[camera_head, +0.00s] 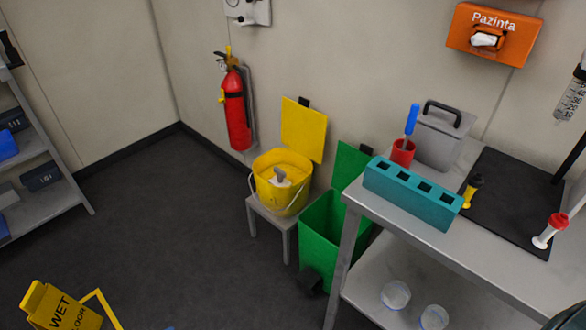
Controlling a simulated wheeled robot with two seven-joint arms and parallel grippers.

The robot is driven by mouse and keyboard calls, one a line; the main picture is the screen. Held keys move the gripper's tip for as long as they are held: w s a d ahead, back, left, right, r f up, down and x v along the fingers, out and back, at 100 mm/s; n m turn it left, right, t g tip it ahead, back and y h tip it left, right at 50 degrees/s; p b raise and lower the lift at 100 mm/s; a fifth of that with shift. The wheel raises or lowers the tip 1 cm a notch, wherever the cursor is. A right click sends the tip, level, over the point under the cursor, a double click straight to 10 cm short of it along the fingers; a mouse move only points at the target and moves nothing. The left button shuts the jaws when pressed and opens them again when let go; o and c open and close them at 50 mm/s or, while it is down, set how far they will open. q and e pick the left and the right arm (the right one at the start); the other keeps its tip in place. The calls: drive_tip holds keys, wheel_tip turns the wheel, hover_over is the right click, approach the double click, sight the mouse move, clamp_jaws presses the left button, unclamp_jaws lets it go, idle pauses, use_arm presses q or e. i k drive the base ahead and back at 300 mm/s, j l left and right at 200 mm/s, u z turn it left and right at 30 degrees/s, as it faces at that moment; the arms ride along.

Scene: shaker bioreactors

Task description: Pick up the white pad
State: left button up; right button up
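No thing in the camera_head view is clearly a white pad. A small pale piece with a grey handle (280,177) sits inside the open yellow bucket (287,203); I cannot tell whether it is a pad. A white tissue-like piece (484,40) sticks out of the orange wall box marked "Pazinta" (515,38). Neither of my grippers is in view.
The yellow bucket stands on a small grey stool (257,216) beside an open green bin (322,232). A metal table (487,244) at right carries a teal rack (412,194), a red cup (402,152) and a black mat (510,197). The floor at left centre is clear.

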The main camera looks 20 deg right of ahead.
sight(280, 181)
drive_tip(key=i+j+z, duration=0.3)
drive_tip(key=i, duration=0.25)
drive_tip(key=i+j+z, duration=0.3)
drive_tip(key=i, duration=0.2)
drive_tip(key=i+j+z, duration=0.3)
drive_tip(key=i+j, duration=0.15)
drive_tip(key=i+j+z, duration=0.3)
drive_tip(key=j, duration=0.4)
drive_tip(key=i+j+z, duration=0.3)
drive_tip(key=i+j, duration=0.15)
drive_tip(key=j, duration=0.25)
